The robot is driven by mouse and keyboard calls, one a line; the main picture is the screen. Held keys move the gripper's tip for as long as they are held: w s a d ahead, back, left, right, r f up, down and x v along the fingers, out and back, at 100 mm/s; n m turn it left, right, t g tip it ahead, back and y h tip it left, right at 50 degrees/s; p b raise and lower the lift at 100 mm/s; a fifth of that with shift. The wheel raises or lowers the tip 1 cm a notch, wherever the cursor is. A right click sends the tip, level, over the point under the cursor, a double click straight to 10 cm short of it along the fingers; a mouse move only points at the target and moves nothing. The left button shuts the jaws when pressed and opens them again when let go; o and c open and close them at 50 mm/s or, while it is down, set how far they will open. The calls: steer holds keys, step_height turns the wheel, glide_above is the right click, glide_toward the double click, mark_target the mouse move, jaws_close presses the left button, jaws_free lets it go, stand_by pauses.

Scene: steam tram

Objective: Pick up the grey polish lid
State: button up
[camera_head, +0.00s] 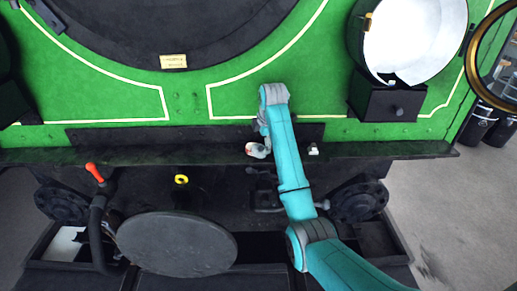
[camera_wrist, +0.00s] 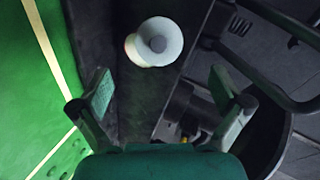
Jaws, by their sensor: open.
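A small grey round piece, which looks like the grey polish lid (camera_wrist: 158,44), sits in the middle of a white round container (camera_wrist: 143,60) seen from above in the wrist view. The container has a faint orange tint on its left edge. What looks like the same white container (camera_head: 256,151) stands on the dark ledge in the head view, beside my forearm. My gripper (camera_wrist: 163,91) is open and empty. The lid is beyond the fingertips, near the middle of the gap from side to side, and apart from both fingers. In the head view my arm hides the fingers.
The dark ledge (camera_head: 400,149) runs along the green front. A small white piece (camera_head: 313,149) lies on it to the right of my arm. A dark curved pipe (camera_wrist: 262,90) is at the right.

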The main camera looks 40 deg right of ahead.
mark_target(261, 147)
steer(key=shift+x, duration=3.5)
steer(key=shift+d, duration=0.2)
steer(key=c, duration=0.8)
